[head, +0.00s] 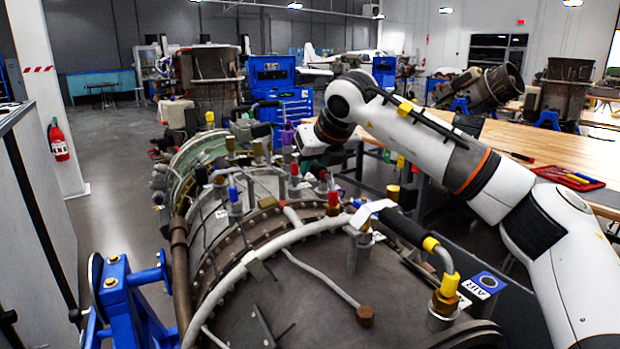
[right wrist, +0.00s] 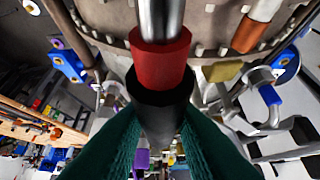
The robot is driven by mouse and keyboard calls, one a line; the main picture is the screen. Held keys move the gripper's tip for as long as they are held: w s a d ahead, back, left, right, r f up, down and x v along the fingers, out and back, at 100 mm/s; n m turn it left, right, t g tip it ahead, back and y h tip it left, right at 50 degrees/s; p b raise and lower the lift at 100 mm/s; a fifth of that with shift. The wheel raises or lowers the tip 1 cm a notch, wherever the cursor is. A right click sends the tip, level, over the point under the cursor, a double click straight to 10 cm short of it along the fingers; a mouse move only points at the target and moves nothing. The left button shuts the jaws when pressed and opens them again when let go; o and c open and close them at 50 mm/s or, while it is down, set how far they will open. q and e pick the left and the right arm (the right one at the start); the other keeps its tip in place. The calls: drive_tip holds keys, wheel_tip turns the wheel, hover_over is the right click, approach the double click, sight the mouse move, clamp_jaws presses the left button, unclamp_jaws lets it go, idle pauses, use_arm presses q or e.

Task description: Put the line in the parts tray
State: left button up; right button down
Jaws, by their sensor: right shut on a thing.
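My right gripper (head: 308,152) is over the far right side of the turbine (head: 270,262), partly hidden by its own wrist. In the right wrist view its green fingers (right wrist: 153,122) are shut on the black sleeve of a line (right wrist: 160,98). This line has a red collar and a bright metal tube running up past the casing. I cannot tell whether its ends are free. Another line (head: 402,228), with a black sleeve and yellow collars, lies on the near side of the turbine. My left gripper is not in view. I cannot make out the parts tray for certain.
A wooden workbench (head: 545,150) stands right, with a red-edged tray (head: 570,178) on it. Fittings with coloured collars stick up from the turbine. A blue stand (head: 125,290) holds it near left. An AIR label (head: 485,284) is near right.

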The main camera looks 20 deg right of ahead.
drive_tip(key=shift+r, duration=0.35)
drive_tip(key=shift+r+p, duration=0.6)
drive_tip(key=shift+r, duration=0.25)
